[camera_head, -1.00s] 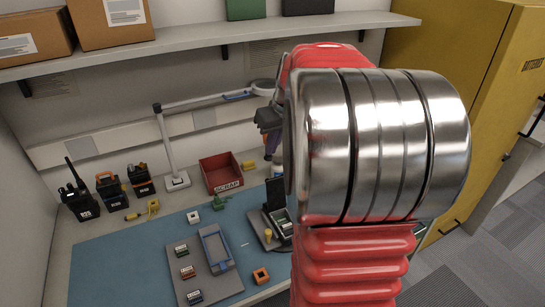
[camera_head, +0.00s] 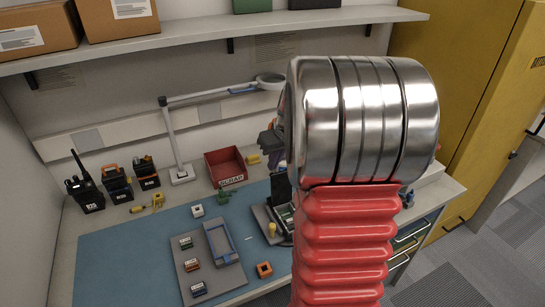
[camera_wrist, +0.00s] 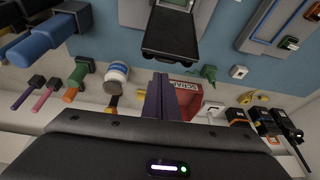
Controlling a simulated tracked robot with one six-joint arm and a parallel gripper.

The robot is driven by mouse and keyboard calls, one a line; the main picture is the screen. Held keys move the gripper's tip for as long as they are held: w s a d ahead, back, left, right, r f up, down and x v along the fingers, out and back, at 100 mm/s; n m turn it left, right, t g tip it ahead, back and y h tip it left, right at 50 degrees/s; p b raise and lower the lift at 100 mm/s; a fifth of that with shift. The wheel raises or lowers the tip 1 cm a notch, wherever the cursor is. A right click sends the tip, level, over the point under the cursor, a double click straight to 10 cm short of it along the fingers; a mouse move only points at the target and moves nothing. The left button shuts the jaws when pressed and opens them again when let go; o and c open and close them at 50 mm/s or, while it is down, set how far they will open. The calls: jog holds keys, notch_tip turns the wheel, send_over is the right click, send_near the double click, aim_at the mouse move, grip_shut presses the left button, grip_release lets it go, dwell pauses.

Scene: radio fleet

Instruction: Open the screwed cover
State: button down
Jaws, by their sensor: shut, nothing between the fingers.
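A dark handheld device (camera_wrist: 172,32) with a greenish screen lies at the top of the wrist view. In the head view a dark upright piece with a device (camera_head: 284,212) stands at the right of the blue mat, partly behind my arm. I cannot make out a cover or its screws on it. My gripper (camera_wrist: 159,84) shows two purple-grey fingers side by side, shut and empty, apart from the device. In the head view my gripper is mostly hidden behind my red and steel arm.
A red scrap bin (camera_head: 224,167) stands at the back. A grey tray (camera_head: 187,256) with small modules lies on the blue mat (camera_head: 120,262). Radios (camera_head: 86,195) stand at left. In the wrist view, coloured tool handles (camera_wrist: 36,43) and a white bottle (camera_wrist: 117,74) are at left. A lamp (camera_head: 170,140) rises behind.

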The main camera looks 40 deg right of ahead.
jog(key=shift+s+a, duration=0.2)
jog(key=shift+s, duration=0.75)
jog(key=shift+s, duration=0.1)
jog(key=shift+s+a+r, duration=0.15)
jog(key=shift+s+r, duration=0.05)
jog(key=shift+s, duration=0.3)
jog(key=shift+s+a+r, duration=0.15)
jog(key=shift+s, duration=0.35)
jog(key=shift+w, duration=0.1)
jog(key=shift+w+d+f, duration=0.15)
jog(key=shift+w+f, duration=0.2)
jog(key=shift+w, duration=0.3)
